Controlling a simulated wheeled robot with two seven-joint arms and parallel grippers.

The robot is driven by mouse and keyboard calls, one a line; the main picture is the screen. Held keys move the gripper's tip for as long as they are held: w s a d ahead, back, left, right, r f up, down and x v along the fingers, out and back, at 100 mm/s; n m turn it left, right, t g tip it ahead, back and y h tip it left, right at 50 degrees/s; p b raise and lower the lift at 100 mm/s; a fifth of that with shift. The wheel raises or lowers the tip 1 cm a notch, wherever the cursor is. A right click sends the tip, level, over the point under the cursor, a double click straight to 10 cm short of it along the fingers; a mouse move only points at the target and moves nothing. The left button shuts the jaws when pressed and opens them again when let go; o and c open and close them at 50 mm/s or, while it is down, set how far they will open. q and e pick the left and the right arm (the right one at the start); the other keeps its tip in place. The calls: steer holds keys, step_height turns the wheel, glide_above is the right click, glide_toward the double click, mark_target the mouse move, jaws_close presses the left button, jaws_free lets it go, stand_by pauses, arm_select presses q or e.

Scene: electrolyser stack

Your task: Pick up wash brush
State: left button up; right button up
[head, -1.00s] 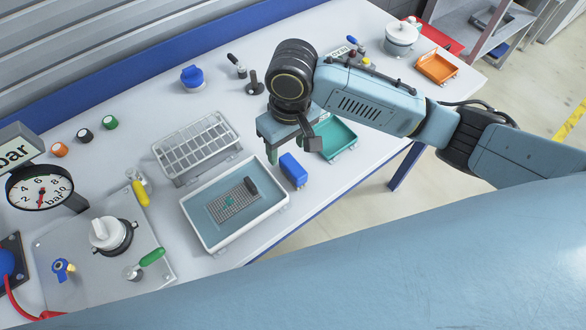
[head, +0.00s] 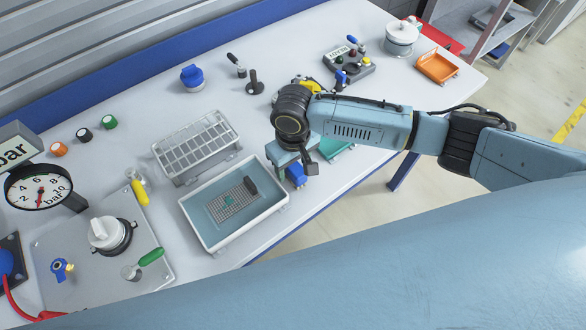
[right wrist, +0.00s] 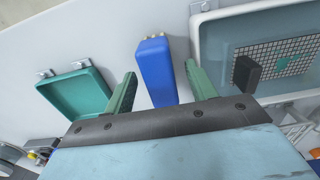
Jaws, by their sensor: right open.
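A dark block (head: 250,187), which looks like the wash brush, lies on a mesh in the white-rimmed tray (head: 214,246). In the right wrist view the dark block (right wrist: 246,74) is right of my right gripper (right wrist: 160,78), outside the jaws. The right gripper is open and empty, and points down over the table right of the tray (head: 287,167). A blue block (right wrist: 156,70) with small brass pins shows between its fingers, apparently below them. In the head view this blue block (head: 297,176) is partly hidden by the gripper. My left gripper is out of view.
A wire rack (head: 196,148) stands behind the tray. A teal tray (right wrist: 78,93) lies on the other side of the blue block. A plate with a white-capped fitting (head: 105,233) and a gauge (head: 38,187) are at the left. The table's front edge is close by.

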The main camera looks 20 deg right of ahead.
step_height(320, 180, down, 2)
steer(key=shift+c, duration=0.2)
steer(key=c, duration=1)
steer(key=shift+c, duration=0.2)
step_height(320, 180, up, 10)
steer(key=shift+r, duration=0.1)
